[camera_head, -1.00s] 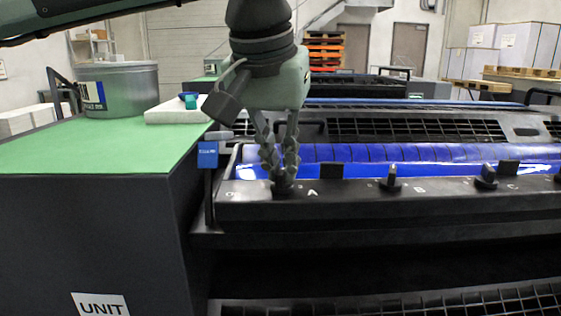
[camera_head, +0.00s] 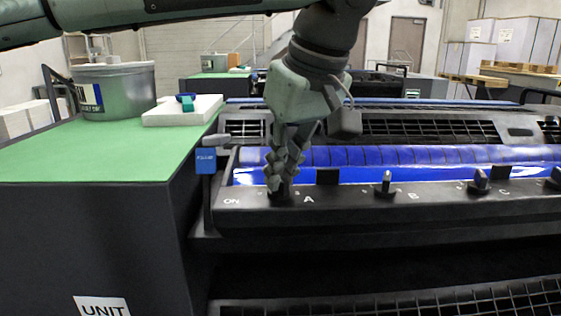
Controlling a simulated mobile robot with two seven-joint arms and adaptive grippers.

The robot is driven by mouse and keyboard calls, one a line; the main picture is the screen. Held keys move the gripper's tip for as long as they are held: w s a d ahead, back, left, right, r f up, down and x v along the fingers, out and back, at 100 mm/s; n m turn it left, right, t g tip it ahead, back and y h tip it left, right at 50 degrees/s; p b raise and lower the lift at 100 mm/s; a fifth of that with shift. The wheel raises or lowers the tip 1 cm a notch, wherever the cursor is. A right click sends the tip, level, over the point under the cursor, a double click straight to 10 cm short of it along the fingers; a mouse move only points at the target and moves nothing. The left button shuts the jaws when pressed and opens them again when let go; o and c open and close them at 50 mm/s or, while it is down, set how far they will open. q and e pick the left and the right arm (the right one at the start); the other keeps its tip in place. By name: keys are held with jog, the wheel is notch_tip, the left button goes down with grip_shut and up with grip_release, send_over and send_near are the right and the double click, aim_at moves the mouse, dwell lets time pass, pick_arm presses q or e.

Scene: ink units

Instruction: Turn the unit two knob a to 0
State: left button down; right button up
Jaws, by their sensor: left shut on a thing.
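My left gripper (camera_head: 281,180) comes down from above and is shut on knob A (camera_head: 279,198), a dark knob at the left end of the black front rail (camera_head: 340,208). The fingers hide most of the knob, so I cannot tell where its pointer stands. The letter A is to its right and small pale marks are to its left. Knob B (camera_head: 385,186) and knob C (camera_head: 479,184) stand free farther right on the same rail. My right gripper is not in view.
A blue ink roller (camera_head: 400,158) lies behind the rail. Left is a green-topped cabinet (camera_head: 95,150) with a metal can (camera_head: 118,92) and a white pad (camera_head: 183,112). A UNIT sign (camera_head: 103,307) is cut off below. Black blocks (camera_head: 328,177) stand between the knobs.

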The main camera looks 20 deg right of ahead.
pick_arm(q)
jog(key=n, duration=0.2)
jog(key=n+y+p, duration=0.1)
jog(key=n, duration=0.1)
jog(key=shift+d+r+n+g+y, duration=0.1)
jog(key=shift+d+n+g+y, duration=0.05)
jog(key=shift+n+g+y, duration=0.2)
jog(key=shift+w+n+g+p, duration=0.1)
jog(key=shift+n+g+p, duration=0.3)
jog(key=shift+n, duration=0.65)
jog(key=shift+n+g+y, duration=0.25)
jog(key=shift+n+y, duration=0.1)
jog(key=shift+n, duration=0.35)
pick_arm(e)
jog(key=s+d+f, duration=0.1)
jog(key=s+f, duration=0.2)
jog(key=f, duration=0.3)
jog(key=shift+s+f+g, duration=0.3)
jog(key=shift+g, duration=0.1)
pick_arm(q)
jog(key=c, duration=1.6)
grip_release()
jog(key=v, duration=0.7)
jog(key=shift+d+r, duration=0.15)
